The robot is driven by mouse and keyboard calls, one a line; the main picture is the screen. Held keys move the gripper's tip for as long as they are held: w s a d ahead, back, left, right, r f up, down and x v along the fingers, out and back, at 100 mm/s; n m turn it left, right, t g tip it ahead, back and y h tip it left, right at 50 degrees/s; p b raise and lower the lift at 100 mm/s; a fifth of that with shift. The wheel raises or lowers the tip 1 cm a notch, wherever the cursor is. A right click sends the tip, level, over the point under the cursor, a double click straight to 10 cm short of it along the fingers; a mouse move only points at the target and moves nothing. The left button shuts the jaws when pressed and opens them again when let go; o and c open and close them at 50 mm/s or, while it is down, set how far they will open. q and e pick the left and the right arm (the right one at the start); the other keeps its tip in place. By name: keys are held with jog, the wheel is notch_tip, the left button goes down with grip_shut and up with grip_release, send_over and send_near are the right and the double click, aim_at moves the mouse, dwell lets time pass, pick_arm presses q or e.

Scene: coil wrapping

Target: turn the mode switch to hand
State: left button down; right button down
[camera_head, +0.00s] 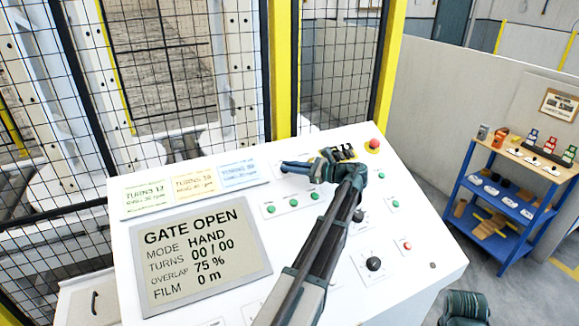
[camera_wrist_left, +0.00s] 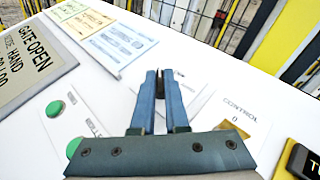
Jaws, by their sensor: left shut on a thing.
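The white control panel (camera_head: 215,200) fills the middle of the head view. My left gripper (camera_head: 288,167) reaches over it from below, its blue fingers pointing left near the upper labels. In the left wrist view the two fingers (camera_wrist_left: 165,78) are shut on a dark knob, the mode switch (camera_wrist_left: 168,84), standing on the panel. The fingers hide most of the knob and its label, so its pointer cannot be read. The grey display (camera_head: 200,255) reads GATE OPEN, MODE HAND, TURNS 00/00, OVERLAP 75 %, FILM 0 m.
Green buttons (camera_head: 293,203) lie below the gripper. A red button (camera_head: 374,143) sits at the top right corner and a black knob (camera_head: 374,264) lower right. A label reading CONTROL (camera_wrist_left: 235,118) is beside the fingers. A mesh fence (camera_head: 170,70) stands behind; a blue shelf (camera_head: 505,200) is right.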

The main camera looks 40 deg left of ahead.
dwell(0.4)
pick_arm(q)
jog(key=c, duration=0.9)
grip_release()
jog(key=p+v, duration=0.1)
jog(key=v, duration=1.2)
jog(key=shift+w+d+r+p, duration=0.1)
jog(key=shift+w+d+p, duration=0.1)
jog(key=shift+d+p, duration=0.15)
